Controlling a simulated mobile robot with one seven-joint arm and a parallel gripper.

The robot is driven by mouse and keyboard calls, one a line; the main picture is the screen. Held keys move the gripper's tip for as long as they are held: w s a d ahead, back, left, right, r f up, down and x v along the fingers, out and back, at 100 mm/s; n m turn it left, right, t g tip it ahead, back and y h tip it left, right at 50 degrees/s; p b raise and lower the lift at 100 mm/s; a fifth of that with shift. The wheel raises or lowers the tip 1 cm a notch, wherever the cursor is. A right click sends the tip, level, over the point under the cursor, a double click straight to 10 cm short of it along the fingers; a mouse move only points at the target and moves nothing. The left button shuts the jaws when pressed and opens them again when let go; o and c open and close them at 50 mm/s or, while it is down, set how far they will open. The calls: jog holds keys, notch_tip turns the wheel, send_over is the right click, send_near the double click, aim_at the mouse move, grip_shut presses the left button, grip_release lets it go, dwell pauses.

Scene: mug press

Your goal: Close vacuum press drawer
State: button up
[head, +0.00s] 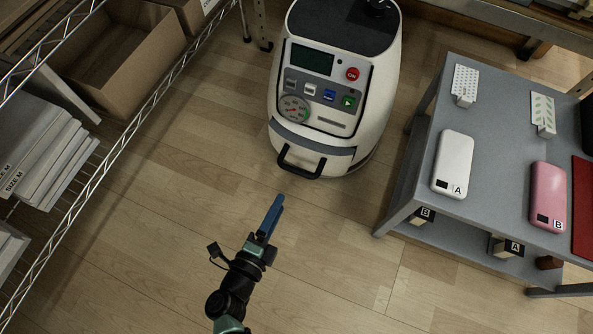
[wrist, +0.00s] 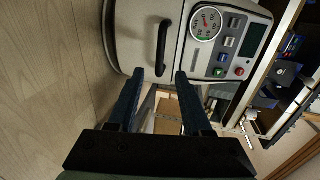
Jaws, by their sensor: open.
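The vacuum press (head: 335,80) is a rounded white machine standing on the floor at the top middle of the head view. Its front has a dark screen, coloured buttons and a round gauge. The drawer (head: 313,145) is the grey-edged front low on the machine, with a black handle (head: 301,161). How far the drawer stands out is hard to tell. The handle also shows in the wrist view (wrist: 163,47). My gripper (head: 274,207) is in front of the drawer, apart from the handle. In the wrist view its two blue fingers (wrist: 158,78) are spread and empty.
A grey table (head: 465,105) stands to the right, with a white case A (head: 454,164) and a pink case B (head: 548,196) on it. A wire shelf (head: 118,150) with cardboard boxes (head: 115,55) runs along the left. The wooden floor between them is clear.

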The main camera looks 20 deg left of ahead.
aim_at(297, 170)
jog(key=b+x, duration=0.5)
jog(key=x, duration=0.7)
jog(key=shift+a+r+b, duration=0.1)
jog(key=shift+b, duration=0.3)
grip_shut()
dwell(0.7)
